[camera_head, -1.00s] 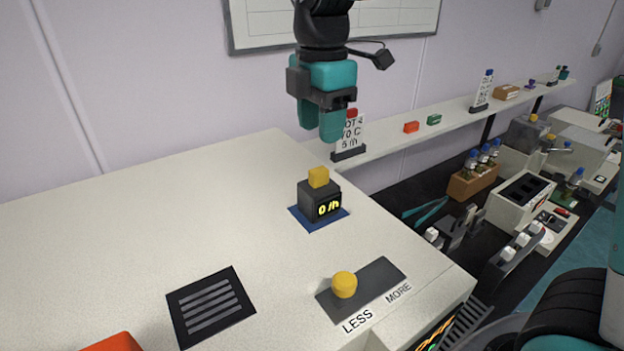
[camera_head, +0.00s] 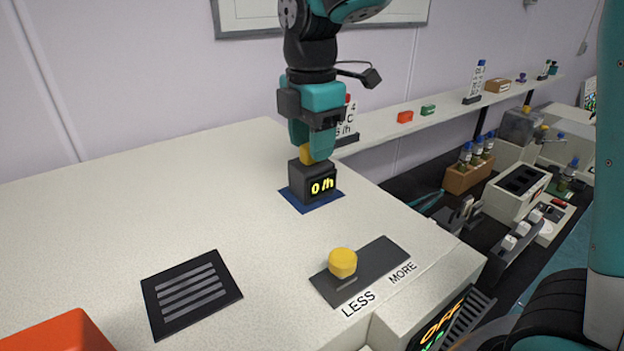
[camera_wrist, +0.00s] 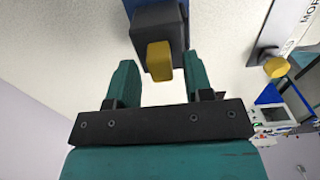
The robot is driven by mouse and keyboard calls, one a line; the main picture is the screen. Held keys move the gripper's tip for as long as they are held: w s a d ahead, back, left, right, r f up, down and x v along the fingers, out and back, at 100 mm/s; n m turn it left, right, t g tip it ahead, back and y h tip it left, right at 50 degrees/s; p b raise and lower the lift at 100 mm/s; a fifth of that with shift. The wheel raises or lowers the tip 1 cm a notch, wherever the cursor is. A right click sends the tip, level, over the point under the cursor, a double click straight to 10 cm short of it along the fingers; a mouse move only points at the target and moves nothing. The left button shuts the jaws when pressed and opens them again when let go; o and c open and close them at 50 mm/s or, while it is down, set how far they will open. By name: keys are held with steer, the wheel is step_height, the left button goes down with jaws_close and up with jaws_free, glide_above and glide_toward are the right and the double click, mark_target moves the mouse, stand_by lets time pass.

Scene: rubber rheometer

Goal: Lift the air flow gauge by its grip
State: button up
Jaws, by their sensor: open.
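The air flow gauge (camera_head: 312,186) is a dark box with a yellow "0 /h" display, standing upright on a blue pad (camera_head: 330,202) on the white machine top. Its grip is a yellow block (camera_head: 306,155) on top, partly hidden in the head view by my gripper (camera_head: 309,147). My gripper points down over the gauge with its teal fingers apart. In the wrist view the gauge (camera_wrist: 158,22) and its yellow grip (camera_wrist: 160,62) show ahead of the gap between my fingers (camera_wrist: 157,80). The grip looks clear of both fingers there.
A yellow knob (camera_head: 343,263) sits on a grey LESS/MORE slider plate (camera_head: 385,256). A black vent (camera_head: 190,295) and an orange-red block (camera_head: 58,335) are at the front left. A wall shelf (camera_head: 440,118) with a sign runs behind.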

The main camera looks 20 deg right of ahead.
jaws_close()
steer(key=shift+r+p, duration=1.35)
steer(key=shift+r, duration=0.2)
